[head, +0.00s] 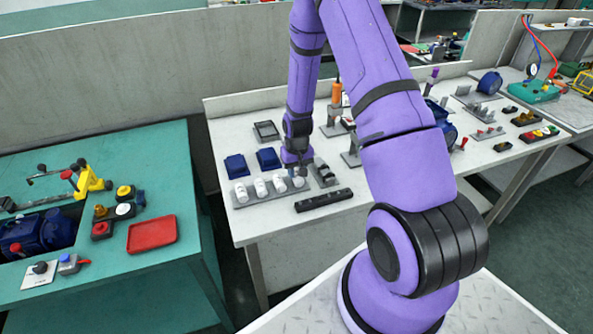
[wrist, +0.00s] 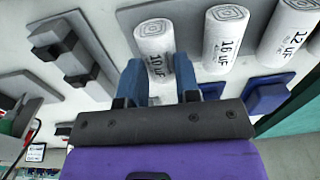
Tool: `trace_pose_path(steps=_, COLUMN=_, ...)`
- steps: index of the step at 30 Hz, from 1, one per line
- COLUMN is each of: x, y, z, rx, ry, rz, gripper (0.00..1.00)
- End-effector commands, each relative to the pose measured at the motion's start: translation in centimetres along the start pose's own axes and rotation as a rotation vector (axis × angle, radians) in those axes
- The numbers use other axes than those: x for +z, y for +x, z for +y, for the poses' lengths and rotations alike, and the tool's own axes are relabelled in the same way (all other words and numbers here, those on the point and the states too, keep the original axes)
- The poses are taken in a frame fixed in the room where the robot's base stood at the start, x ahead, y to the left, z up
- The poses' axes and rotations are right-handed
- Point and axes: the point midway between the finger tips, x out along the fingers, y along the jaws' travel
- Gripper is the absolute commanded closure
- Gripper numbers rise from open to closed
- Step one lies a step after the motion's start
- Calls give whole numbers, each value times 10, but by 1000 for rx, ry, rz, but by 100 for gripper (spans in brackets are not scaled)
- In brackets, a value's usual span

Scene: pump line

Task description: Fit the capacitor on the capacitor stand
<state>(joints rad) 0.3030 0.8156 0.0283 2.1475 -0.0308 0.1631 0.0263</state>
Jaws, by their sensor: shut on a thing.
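A row of white cylindrical capacitors stands on a grey rack (head: 243,204) on the white bench. My gripper (head: 297,170) is at the right end of the row, pointing down. In the wrist view, my gripper's blue fingers (wrist: 161,82) are shut on the white capacitor marked 10 uF (wrist: 154,45). A grey plate with upright grey blocks and black parts (head: 324,174), possibly the capacitor stand, is just right of the row, and shows in the wrist view (wrist: 68,52).
Posts and fixtures fill the bench to the right. A green table (head: 150,250) is at left, with a gap between.

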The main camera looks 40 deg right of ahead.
Motion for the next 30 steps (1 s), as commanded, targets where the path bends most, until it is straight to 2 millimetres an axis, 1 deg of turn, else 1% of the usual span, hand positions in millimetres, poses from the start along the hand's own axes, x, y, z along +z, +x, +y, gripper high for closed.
trace_pose_path(steps=6, x=0, y=1, z=0, rx=0, ry=0, rz=0, gripper=94)
trace_pose_path(steps=7, x=0, y=1, z=0, rx=0, ry=0, rz=0, gripper=65)
trace_pose_path(steps=10, x=0, y=1, z=0, rx=0, ry=0, rz=0, gripper=42)
trace_pose_path(steps=11, x=0, y=1, z=0, rx=0, ry=0, rz=0, gripper=40)
trace_pose_path(steps=20, x=0, y=0, z=0, rx=0, ry=0, rz=0, gripper=40)
trace_pose_path(steps=30, x=0, y=-20, z=0, rx=0, ry=0, rz=1, gripper=40)
